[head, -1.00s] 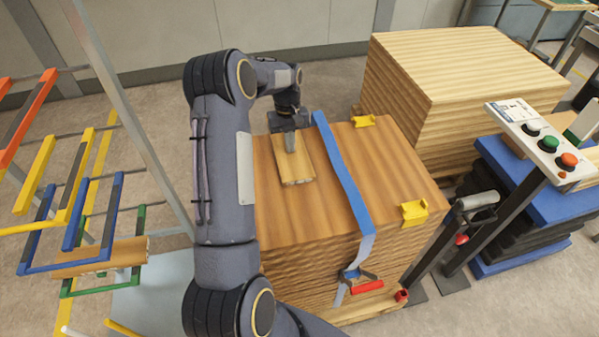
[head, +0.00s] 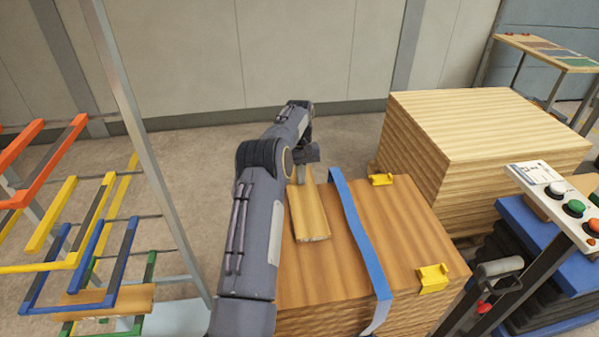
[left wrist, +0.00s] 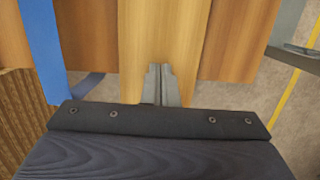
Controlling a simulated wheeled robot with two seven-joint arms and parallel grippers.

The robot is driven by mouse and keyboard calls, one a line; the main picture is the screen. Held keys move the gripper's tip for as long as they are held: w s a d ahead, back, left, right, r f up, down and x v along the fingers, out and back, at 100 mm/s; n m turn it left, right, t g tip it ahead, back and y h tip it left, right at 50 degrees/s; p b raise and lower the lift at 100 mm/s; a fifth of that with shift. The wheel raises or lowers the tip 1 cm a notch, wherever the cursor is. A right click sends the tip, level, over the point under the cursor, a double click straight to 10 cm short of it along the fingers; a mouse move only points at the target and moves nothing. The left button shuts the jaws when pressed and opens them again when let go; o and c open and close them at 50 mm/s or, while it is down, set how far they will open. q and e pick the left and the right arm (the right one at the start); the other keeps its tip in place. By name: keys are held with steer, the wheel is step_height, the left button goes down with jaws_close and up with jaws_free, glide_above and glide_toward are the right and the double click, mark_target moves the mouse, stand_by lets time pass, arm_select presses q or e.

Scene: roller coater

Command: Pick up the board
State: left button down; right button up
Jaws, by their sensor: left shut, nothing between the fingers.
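A light wooden board (head: 309,215) lies flat on top of a strapped wooden stack (head: 405,240), left of the blue strap. My left gripper (head: 301,174) is at the far end of the board, with my left arm reaching along the board's left side. In the left wrist view the two fingers (left wrist: 161,84) are together with nothing between them. They show in front of the lighter board (left wrist: 168,35), close to its end. I cannot tell whether the fingertips touch it. My right gripper is out of view.
A blue strap (head: 357,225) crosses the stack, with yellow corner pieces (head: 433,277) to its right. A second wooden stack (head: 490,125) stands behind right. A control panel (head: 560,205) is at the right. A rack with coloured arms (head: 75,235) stands left, holding another board (head: 110,298).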

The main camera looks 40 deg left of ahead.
arm_select(q)
steer(key=shift+w+a, duration=0.9)
steer(key=shift+a, duration=0.15)
